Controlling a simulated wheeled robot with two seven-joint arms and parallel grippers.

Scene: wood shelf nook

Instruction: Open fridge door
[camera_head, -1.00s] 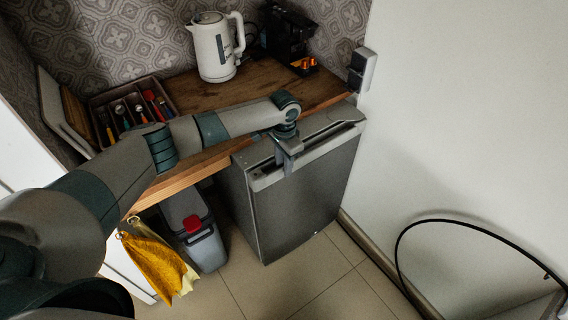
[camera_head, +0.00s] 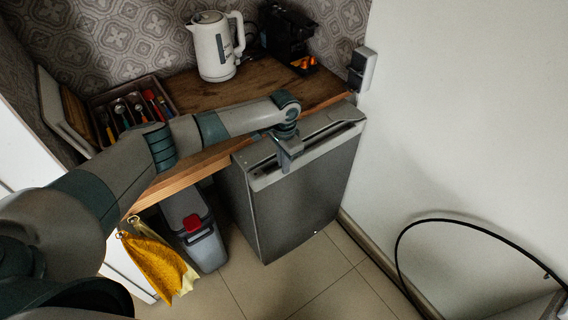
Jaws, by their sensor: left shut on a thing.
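The fridge (camera_head: 305,196) is a small dark grey unit under the wooden counter, its door front facing me. The door's top edge has a light grey strip with a recessed grip (camera_head: 325,146). My left gripper (camera_head: 285,164) points down at this top edge, left of its middle, and is shut on it. The fingertips are small and partly hidden by the edge. The door looks shut or nearly so; I cannot tell if there is a gap. My right gripper is not in view.
A wooden counter (camera_head: 240,87) holds a white kettle (camera_head: 214,48), a black coffee machine (camera_head: 287,38) and a cutlery tray (camera_head: 131,110). A grey bin (camera_head: 194,228) stands left of the fridge, near hanging yellow cloths (camera_head: 157,264). A white wall stands close on the right. The tiled floor in front is clear.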

